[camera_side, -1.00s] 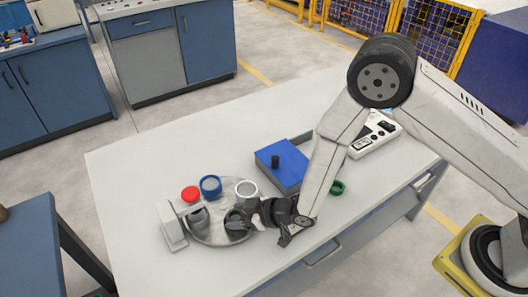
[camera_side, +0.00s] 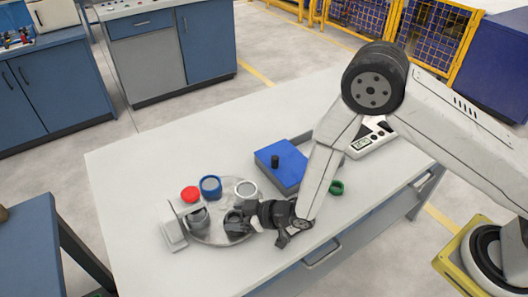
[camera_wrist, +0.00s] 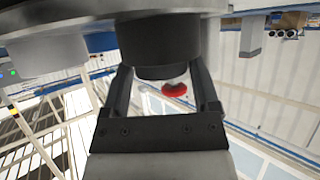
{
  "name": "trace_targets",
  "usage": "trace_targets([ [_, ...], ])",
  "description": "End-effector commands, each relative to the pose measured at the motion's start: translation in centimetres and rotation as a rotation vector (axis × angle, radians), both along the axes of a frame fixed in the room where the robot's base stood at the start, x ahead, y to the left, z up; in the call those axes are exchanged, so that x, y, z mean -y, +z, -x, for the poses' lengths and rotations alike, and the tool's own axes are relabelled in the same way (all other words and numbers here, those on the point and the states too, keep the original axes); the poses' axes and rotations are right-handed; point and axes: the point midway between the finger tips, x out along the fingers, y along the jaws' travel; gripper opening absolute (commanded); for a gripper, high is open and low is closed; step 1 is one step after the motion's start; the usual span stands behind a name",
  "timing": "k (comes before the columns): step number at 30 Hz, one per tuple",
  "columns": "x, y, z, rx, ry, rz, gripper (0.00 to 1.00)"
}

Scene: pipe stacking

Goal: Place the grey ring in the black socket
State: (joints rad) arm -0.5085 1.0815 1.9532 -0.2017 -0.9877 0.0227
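A pale grey-white ring (camera_side: 246,190) stands near the back right of a round grey plate (camera_side: 212,240) in the side view. A black round part (camera_side: 234,221), which looks like the socket, stands at the plate's front right. My gripper (camera_side: 246,222) lies low and level at the black part, coming from the right. In the wrist view my gripper (camera_wrist: 162,90) has its two fingers apart, one on each side of the black part (camera_wrist: 160,55). Whether the fingers touch it I cannot tell. The inside of the black part is hidden.
A red-topped piece (camera_side: 190,194) and a blue ring (camera_side: 210,186) stand at the plate's back. A white bracket (camera_side: 172,228) stands at its left edge. The table's left part is clear.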

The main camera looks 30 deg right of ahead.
Motion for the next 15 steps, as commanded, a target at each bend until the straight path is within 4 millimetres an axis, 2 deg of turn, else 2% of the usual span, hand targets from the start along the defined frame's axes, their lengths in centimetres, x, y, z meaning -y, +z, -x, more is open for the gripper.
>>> trace_targets([
  [1, 0.27, -1.07, 0.74, -0.028, 0.006, 0.022, 1.00],
  [15, 0.13, -1.17, 1.10, -0.031, 0.016, 0.027, 1.00],
])
